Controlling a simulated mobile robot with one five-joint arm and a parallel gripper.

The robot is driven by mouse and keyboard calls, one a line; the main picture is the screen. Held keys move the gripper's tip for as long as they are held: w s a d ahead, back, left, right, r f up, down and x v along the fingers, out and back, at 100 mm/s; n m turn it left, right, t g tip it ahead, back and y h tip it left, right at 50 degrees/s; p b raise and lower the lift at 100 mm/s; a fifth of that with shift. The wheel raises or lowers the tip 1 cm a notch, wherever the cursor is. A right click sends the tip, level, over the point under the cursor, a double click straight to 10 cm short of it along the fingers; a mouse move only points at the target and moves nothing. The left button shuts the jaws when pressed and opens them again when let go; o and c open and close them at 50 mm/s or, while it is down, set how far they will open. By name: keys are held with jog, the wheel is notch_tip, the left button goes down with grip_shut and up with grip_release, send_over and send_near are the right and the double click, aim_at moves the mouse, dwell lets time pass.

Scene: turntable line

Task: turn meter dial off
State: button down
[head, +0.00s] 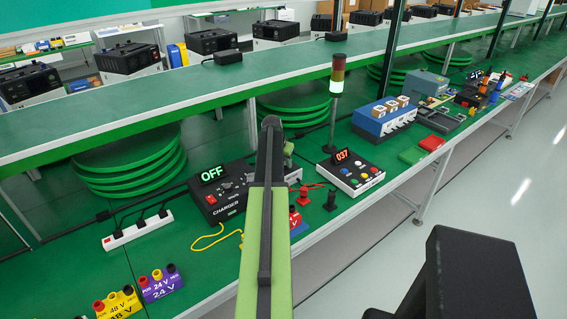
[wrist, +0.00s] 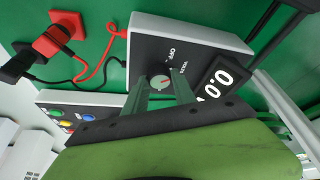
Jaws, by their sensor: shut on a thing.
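In the wrist view the meter (wrist: 205,36) is a white box with a dark face, seen tilted. Lettering that reads OFF stands beside the dial, with other lettering that I cannot fully read. The meter's display (wrist: 215,84) appears to read 0.0. My gripper (wrist: 161,88) is at the dial, with one finger on each side, shut on it. In the head view my arm hides most of the meter and the fingers.
A charger (head: 222,188) with a green OFF display stands left of my arm. A button box (head: 350,171) showing 037 stands right. Red and black plugs (head: 331,199) with leads lie near the meter. A power strip (head: 138,229) and terminal blocks are at front left.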

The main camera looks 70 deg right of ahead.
jog(key=n+t, duration=0.2)
jog(key=n, duration=0.3)
jog(key=shift+s, duration=0.1)
jog(key=shift+d+n+t+y, duration=0.1)
jog(key=shift+n+t+y, duration=0.35)
jog(key=shift+n, duration=1.15)
jog(key=shift+n+t, duration=0.25)
jog(key=shift+n, duration=0.05)
jog(key=c, duration=1)
grip_release()
jog(key=shift+c, duration=0.2)
jog(key=shift+s, duration=0.1)
jog(key=p+v, duration=1.6)
jog(key=v, duration=0.1)
jog(key=shift+a, duration=0.2)
